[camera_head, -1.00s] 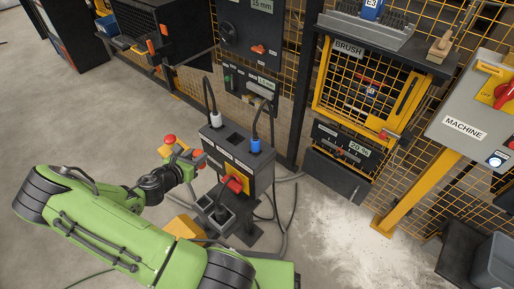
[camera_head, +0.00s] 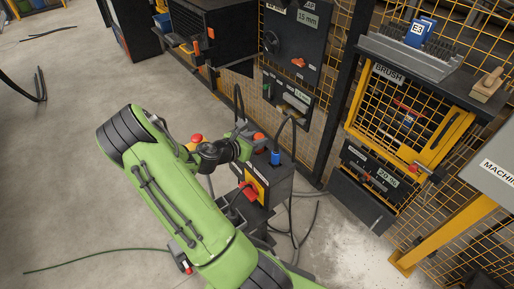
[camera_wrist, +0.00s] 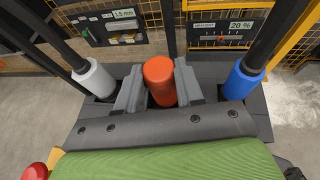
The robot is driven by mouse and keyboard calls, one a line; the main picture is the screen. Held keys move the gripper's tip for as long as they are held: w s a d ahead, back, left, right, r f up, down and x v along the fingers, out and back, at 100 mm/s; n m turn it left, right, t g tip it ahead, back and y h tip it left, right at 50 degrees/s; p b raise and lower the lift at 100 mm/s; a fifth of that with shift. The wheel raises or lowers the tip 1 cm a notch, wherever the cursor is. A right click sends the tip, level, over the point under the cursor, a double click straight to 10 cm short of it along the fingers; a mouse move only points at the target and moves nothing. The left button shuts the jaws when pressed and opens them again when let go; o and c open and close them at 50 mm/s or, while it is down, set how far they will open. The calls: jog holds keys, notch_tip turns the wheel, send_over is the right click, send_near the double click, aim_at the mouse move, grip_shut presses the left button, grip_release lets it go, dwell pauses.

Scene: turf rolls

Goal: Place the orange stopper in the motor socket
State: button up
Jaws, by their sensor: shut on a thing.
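The orange stopper (camera_wrist: 159,78) is upright between the two grey fingers of my gripper (camera_wrist: 158,90) in the wrist view. My gripper is shut on it. The stopper also shows in the head view (camera_head: 259,136), at the top of the dark socket box (camera_head: 278,181). In the wrist view it is between a white plug (camera_wrist: 93,79) on the left and a blue plug (camera_wrist: 243,80) on the right. The blue plug also shows in the head view (camera_head: 275,157). The middle socket is hidden under the stopper and fingers, so I cannot tell whether the stopper is in it.
Cables rise from both plugs close beside my gripper. A red switch (camera_head: 249,190) on a yellow plate is on the box front. A red knob (camera_head: 196,138) is left of my wrist. The brush cabinet (camera_head: 405,115) stands right.

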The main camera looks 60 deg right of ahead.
notch_tip(320, 180, down, 2)
jog(key=shift+w+f, duration=0.1)
jog(key=shift+f, duration=0.1)
jog(key=o, duration=1)
